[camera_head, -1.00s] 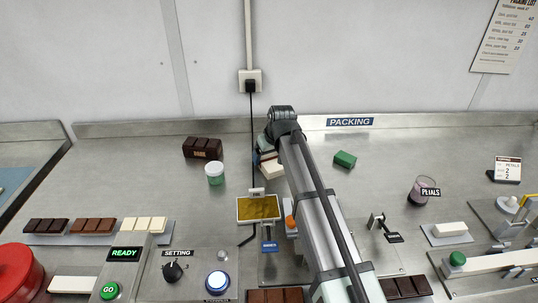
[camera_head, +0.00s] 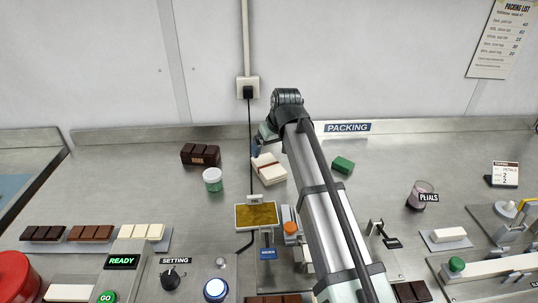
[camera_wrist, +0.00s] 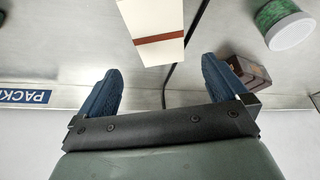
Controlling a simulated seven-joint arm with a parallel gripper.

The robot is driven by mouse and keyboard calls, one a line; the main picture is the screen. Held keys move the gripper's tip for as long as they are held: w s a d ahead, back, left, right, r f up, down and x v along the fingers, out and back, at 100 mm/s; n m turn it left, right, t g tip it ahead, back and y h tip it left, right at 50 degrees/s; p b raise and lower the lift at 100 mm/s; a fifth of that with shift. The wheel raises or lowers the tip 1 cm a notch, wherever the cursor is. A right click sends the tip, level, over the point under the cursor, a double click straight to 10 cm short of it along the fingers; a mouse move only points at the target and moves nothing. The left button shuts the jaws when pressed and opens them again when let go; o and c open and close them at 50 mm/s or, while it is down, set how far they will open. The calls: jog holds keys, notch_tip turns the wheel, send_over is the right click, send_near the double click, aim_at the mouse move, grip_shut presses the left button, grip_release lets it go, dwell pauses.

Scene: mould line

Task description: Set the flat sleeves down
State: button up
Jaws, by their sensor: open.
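A white flat-topped pack with a red-brown band, probably a sleeve (camera_head: 270,172), lies on the steel bench below the wall; its standing on the bench looks stable. My gripper (camera_head: 259,142) is just behind it, toward the wall, and its fingers are partly hidden by my arm. In the wrist view the gripper (camera_wrist: 160,88) is open and empty, with a blue finger at each side. The white pack (camera_wrist: 152,22) shows ahead of the fingertips, apart from them. A dark brown pack marked DARK (camera_head: 200,154) sits to the left and shows beyond one finger in the wrist view (camera_wrist: 250,72).
A green-and-white jar (camera_head: 212,180) stands left of the white pack, and a small green block (camera_head: 343,165) lies to the right. The PACKING sign (camera_head: 347,127) marks the back ledge.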

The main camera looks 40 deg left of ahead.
jog(key=shift+v, duration=1.75)
